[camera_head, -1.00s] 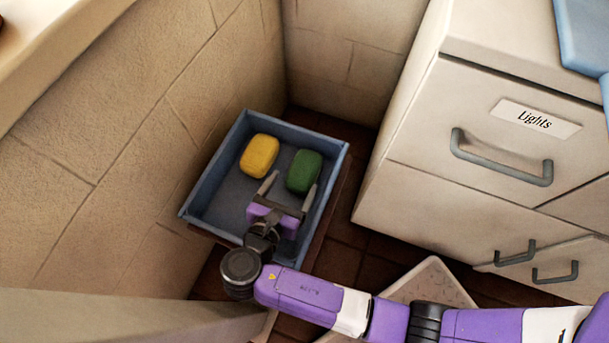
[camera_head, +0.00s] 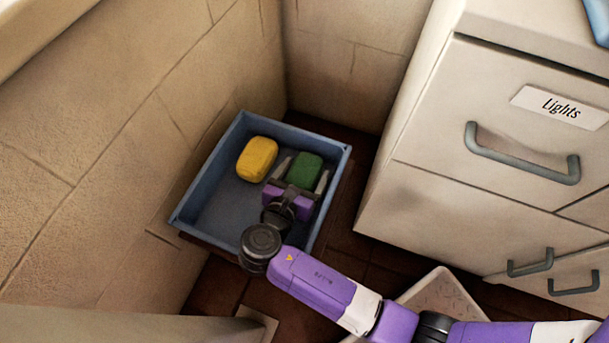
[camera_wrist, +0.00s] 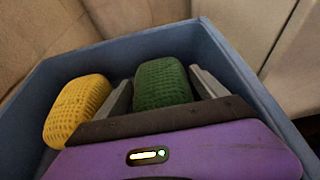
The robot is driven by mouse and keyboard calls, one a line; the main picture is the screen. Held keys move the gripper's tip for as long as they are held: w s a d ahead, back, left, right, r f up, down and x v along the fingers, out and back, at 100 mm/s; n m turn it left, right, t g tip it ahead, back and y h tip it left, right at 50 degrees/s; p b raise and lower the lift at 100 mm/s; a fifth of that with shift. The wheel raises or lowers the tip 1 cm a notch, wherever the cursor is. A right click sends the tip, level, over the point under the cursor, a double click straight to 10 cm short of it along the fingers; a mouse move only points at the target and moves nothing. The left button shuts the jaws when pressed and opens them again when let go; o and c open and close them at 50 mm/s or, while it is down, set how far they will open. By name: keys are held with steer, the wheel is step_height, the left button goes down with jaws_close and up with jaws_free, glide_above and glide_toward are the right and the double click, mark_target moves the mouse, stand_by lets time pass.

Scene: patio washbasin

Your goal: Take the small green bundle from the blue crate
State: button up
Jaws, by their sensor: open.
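The small green bundle (camera_head: 304,169) lies in the blue crate (camera_head: 205,165), toward its right back side. My gripper (camera_head: 301,171) is open, with one finger on each side of the green bundle. In the wrist view the green bundle (camera_wrist: 161,84) shows between the two fingers (camera_wrist: 161,92), and its near end is hidden behind my gripper's dark palm edge. I cannot tell whether either finger touches it. A yellow bundle (camera_head: 257,159) lies to the left in the same crate, outside the fingers; it also shows in the wrist view (camera_wrist: 77,110).
Stone walls (camera_head: 110,150) stand close on the crate's left and back. A white cabinet (camera_head: 440,210) with a drawer labelled "Lights" stands to the right. A pale tray-like thing (camera_head: 440,295) lies on the floor at lower right. The crate's left front floor is bare.

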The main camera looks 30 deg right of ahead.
steer(key=c, duration=1.2)
steer(key=shift+o, duration=0.2)
steer(key=shift+r, duration=0.2)
